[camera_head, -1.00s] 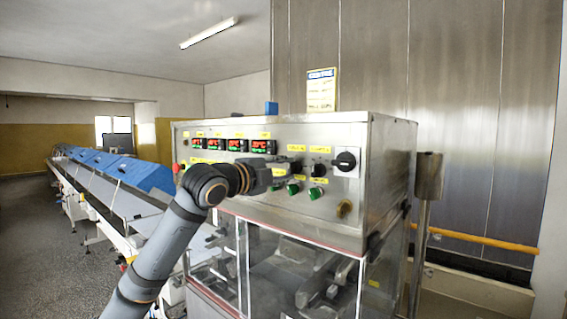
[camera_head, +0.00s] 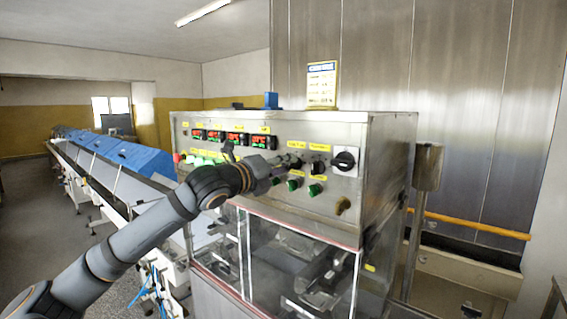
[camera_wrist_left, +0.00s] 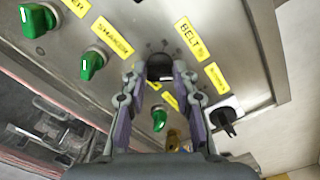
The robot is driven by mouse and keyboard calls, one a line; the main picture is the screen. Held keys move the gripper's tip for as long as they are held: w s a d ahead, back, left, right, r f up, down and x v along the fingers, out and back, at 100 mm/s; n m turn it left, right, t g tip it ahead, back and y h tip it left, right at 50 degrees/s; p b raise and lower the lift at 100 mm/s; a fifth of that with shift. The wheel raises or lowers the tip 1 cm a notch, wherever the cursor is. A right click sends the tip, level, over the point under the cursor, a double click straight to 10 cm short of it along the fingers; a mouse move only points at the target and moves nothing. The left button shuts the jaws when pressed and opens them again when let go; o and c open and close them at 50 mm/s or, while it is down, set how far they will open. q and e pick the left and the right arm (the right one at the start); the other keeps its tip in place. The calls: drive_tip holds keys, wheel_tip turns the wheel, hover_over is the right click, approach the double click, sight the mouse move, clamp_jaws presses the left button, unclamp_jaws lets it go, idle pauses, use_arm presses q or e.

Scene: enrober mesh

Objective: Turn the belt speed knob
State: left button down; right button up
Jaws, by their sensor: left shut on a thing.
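The belt speed knob (camera_wrist_left: 160,67) is a black knob on the steel control panel, beside a yellow label starting with "BELT" (camera_wrist_left: 190,38) in the left wrist view. My left gripper (camera_wrist_left: 160,78) has one finger on each side of this knob and is shut on it. In the head view my left gripper (camera_head: 284,164) reaches the panel front (camera_head: 330,200) from the left and partly hides the knob (camera_head: 295,162). My right gripper is in neither view.
Red and green displays (camera_head: 263,142) sit to the left. A brass fitting (camera_head: 342,205) lies below. A conveyor (camera_head: 110,170) runs along the left.

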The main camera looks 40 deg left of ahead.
use_arm(q)
drive_tip(key=shift+f+m, duration=0.2)
drive_tip(key=shift+m, duration=0.1)
drive_tip(key=c, duration=1)
unclamp_jaws()
drive_tip(key=shift+c, duration=0.2)
drive_tip(key=shift+r, duration=0.1)
wheel_tip(320, 180, up, 9)
drive_tip(key=shift+d+f, duration=0.1)
drive_tip(key=shift+r, duration=0.6)
